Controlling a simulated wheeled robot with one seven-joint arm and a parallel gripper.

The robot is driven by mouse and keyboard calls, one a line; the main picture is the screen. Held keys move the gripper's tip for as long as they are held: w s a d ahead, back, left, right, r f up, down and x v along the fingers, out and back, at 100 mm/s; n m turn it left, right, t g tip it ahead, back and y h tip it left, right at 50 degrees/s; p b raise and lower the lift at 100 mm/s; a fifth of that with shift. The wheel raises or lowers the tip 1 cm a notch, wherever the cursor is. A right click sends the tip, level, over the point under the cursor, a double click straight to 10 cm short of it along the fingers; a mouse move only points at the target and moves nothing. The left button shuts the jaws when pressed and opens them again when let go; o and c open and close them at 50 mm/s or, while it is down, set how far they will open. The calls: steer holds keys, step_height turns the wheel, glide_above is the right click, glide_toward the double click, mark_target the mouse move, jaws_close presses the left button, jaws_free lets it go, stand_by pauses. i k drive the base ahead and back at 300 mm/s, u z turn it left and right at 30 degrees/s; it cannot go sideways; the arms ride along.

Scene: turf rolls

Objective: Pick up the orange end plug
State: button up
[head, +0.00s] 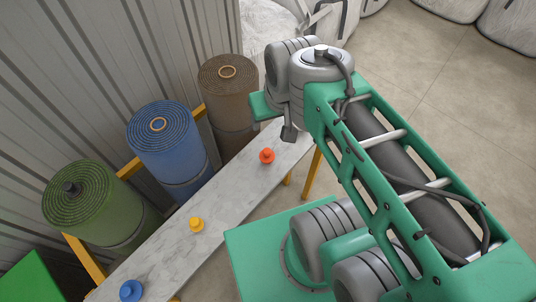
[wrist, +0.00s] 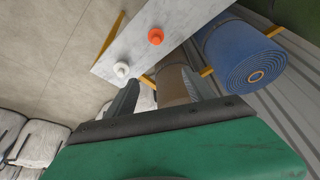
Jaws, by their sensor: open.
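The orange end plug (head: 267,156) stands upright on the pale marble shelf (head: 228,196), near its far end in the head view. It also shows in the wrist view (wrist: 155,37), beyond my fingertips and clear of them. My gripper (wrist: 163,79) is open and empty, its two fingers spread apart in the wrist view. In the head view one dark finger (head: 289,132) hangs down, up and to the right of the orange plug, and the rest of the gripper is mostly hidden behind my arm.
A white plug (wrist: 121,70) stands on the shelf close to my left finger. A yellow plug (head: 196,224) and a blue plug (head: 131,290) stand farther along. Green (head: 88,203), blue (head: 166,140) and brown (head: 229,94) turf rolls stand behind the shelf against a corrugated wall.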

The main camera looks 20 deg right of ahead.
mark_target(267, 156)
steer(key=u, duration=0.1)
steer(key=k, duration=0.9)
steer(key=u, duration=0.95)
steer(key=i, duration=0.5)
steer(key=z, duration=0.1)
